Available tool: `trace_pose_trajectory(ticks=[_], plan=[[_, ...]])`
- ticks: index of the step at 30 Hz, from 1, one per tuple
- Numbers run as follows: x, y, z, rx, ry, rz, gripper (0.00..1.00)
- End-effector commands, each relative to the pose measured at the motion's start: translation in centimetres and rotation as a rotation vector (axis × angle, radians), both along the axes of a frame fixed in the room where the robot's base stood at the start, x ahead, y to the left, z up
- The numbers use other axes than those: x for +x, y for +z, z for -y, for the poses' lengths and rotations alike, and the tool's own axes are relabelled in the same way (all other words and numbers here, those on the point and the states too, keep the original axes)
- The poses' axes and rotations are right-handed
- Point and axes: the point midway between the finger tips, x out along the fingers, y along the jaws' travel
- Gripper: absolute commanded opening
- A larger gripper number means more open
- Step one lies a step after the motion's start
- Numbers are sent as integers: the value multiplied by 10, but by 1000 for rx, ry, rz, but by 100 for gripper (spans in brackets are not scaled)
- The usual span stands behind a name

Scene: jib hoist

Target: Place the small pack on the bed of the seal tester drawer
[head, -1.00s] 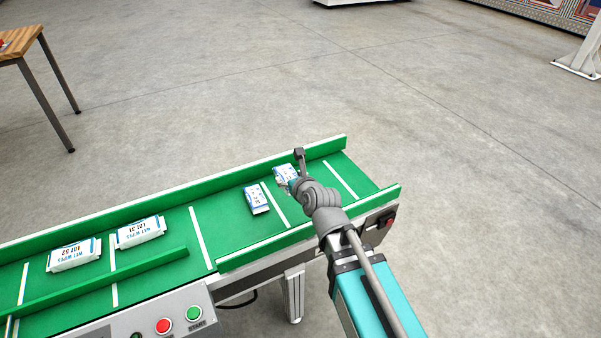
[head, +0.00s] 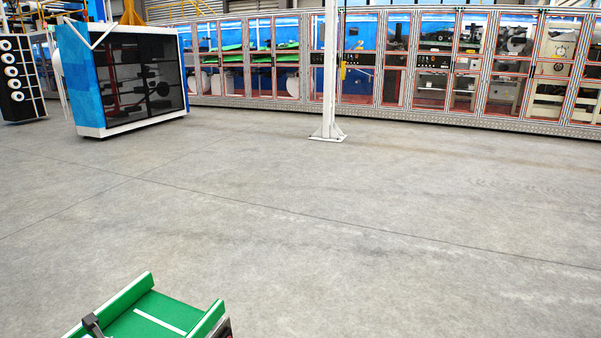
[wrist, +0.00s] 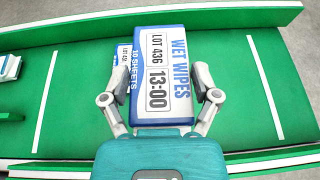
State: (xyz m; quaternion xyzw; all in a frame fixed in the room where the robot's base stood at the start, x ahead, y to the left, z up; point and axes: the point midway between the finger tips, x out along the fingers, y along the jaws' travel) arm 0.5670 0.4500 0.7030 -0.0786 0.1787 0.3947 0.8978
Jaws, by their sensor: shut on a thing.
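The small pack (wrist: 168,60) is a white and blue wet wipes pack, marked LOT 436 and 13:00. In the wrist view it sits between the two fingers of my gripper (wrist: 160,82), which is shut on its sides. A smaller label showing part of a LOT number is at its left; I cannot tell whether it is on this pack or another. The pack is over the green conveyor belt; I cannot tell whether it touches it. In the head view only a grey bit of my gripper shows at lower left. I see no seal tester drawer.
The green conveyor (head: 160,310) ends at the lower left of the head view. Another pack (wrist: 9,68) is cut off at the wrist view's left edge. Open concrete floor lies beyond. A white post (head: 329,80), a blue cabinet (head: 85,75) and glazed machines stand at the back.

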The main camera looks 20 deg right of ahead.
Motion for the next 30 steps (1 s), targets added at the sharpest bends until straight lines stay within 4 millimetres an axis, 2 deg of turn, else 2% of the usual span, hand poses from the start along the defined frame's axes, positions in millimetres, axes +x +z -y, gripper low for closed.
trace_pose_trajectory(ticks=[30], plan=[[0, 166, 0, 0, 0, 0, 30]])
